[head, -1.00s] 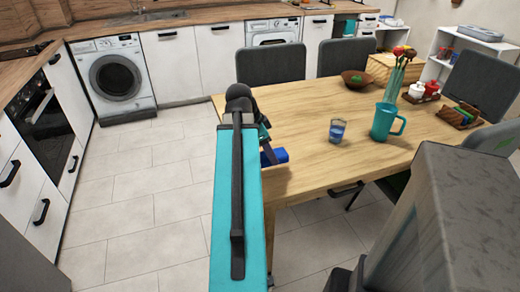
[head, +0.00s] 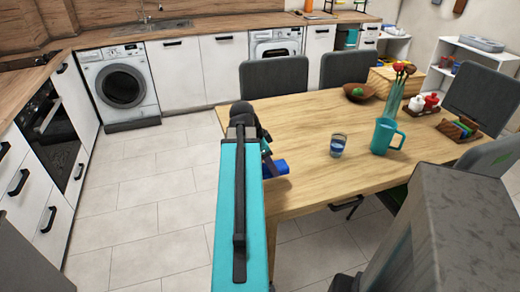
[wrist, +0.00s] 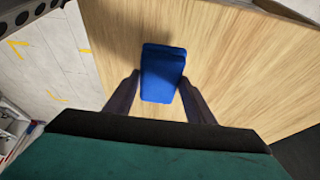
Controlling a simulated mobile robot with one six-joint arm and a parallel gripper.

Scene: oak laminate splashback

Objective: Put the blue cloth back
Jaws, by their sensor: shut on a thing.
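The blue cloth (head: 275,168) is a folded block at the near left edge of the wooden table (head: 330,180). It also shows in the wrist view (wrist: 162,72), over the table top. My gripper (wrist: 160,97) is shut on the near part of the blue cloth, one dark finger along each side. In the head view my gripper (head: 267,165) is partly hidden behind my teal arm. I cannot tell whether the cloth rests on the table or hangs just above it.
A glass (head: 338,145), a teal mug (head: 384,136), a flower vase (head: 395,98), a brown bowl (head: 358,92) and a wooden holder (head: 457,129) stand on the table. Chairs (head: 274,80) surround it. The tiled floor (head: 150,190) to the left is clear. A washing machine (head: 120,84) stands behind.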

